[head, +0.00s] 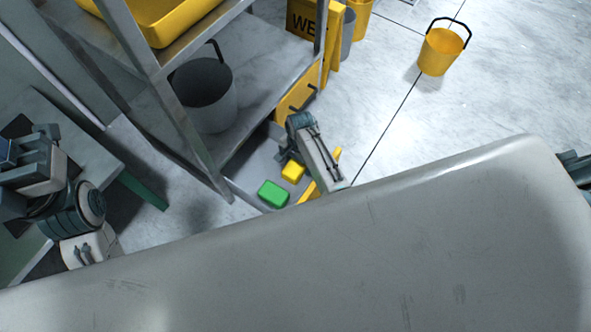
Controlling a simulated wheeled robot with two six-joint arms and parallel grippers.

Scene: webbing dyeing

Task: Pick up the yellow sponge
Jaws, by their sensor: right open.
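The yellow sponge (293,171) lies on a grey surface at the foot of the metal shelf, in the middle of the head view. A green sponge (273,194) lies just below and left of it. My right gripper (285,155) is open and close to the yellow sponge, just above it in the picture. Whether it touches the sponge I cannot tell; my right arm hides part of the area to its right. My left gripper (28,165) is at the far left, over a table, and its jaws are not clear.
The metal shelf (262,92) holds a grey bucket (206,95) and a yellow tub (160,22). A yellow strip (309,192) lies right of the sponges. A yellow wet-floor sign (304,22) stands behind. A yellow bucket (437,52) stands on open floor at upper right.

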